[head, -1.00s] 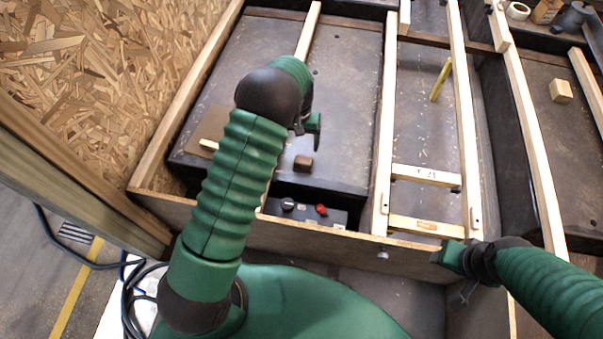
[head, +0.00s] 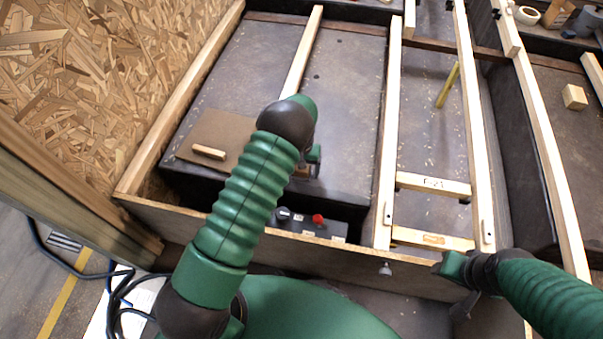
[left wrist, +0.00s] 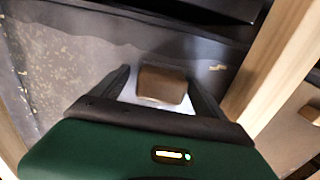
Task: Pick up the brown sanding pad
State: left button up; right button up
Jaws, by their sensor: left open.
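The brown sanding pad, a small brown block, lies on the dark panel (head: 345,110). In the left wrist view the sanding pad (left wrist: 162,84) is between the two dark fingers of my left gripper (left wrist: 162,92), with a pale surface showing around it. In the head view my left gripper (head: 314,168) is over the pad and hides most of it. The left gripper is open, its fingers on either side of the pad. My right gripper (head: 450,267) is at the lower right, away from the pad; its jaws are too small to read.
A brown board with a wooden handle (head: 208,152) lies left of the left gripper. A dark box with a red knob (head: 318,219) sits in front of it. Pale wooden strips (head: 390,130) run along the panels, and a wooden rail (head: 250,230) borders the near side.

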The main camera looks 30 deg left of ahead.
pick_arm(q)
jog(key=shift+a+r, duration=0.1)
jog(key=shift+c, duration=1.2)
jog(key=c, duration=1.1)
notch_tip(320, 180, up, 10)
jog(key=p, duration=0.4)
